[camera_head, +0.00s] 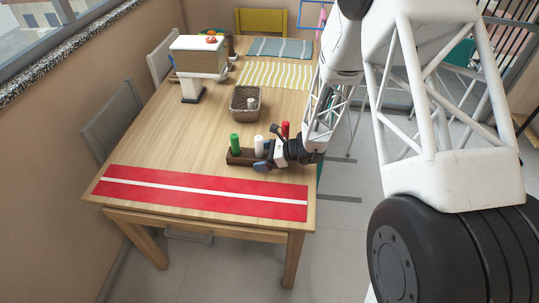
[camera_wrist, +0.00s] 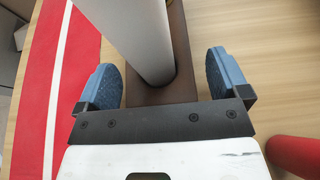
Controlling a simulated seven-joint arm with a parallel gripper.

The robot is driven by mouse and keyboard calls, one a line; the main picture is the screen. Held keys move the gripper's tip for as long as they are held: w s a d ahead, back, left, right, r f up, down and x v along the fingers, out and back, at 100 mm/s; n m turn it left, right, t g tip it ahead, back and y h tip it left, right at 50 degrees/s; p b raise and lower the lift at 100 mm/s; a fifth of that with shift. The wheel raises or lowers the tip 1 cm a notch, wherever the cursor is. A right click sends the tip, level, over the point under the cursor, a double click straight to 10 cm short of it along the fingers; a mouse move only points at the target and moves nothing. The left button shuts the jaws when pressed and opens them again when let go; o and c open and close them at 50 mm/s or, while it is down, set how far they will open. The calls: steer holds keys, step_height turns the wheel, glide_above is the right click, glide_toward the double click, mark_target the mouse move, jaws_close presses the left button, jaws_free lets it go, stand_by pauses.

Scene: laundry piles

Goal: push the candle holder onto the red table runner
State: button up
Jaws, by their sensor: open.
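The candle holder is a long dark brown block (camera_head: 233,157) lying on the wooden table, roughly parallel to the red table runner. A green candle (camera_head: 235,143) and a white candle (camera_head: 259,146) stand on it. The runner (camera_head: 200,193) has a white centre stripe and lies across the table's front end, a short gap nearer than the holder. My gripper (camera_head: 268,152) is low over the holder's right part. In the wrist view my gripper (camera_wrist: 165,77) is open, its blue fingers on either side of the holder (camera_wrist: 181,55) and the white candle (camera_wrist: 140,38). Finger contact cannot be told.
A red candle (camera_head: 285,128) shows behind my gripper; its base is hidden. A wicker basket (camera_head: 246,104) stands farther back. Beyond are a boxy white-and-brown object (camera_head: 199,60) and striped cloths (camera_head: 275,76). Bare table lies between holder and runner.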

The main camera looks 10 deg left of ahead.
steer(key=shift+a+f, duration=0.25)
steer(key=shift+a, duration=0.3)
steer(key=c, duration=1.1)
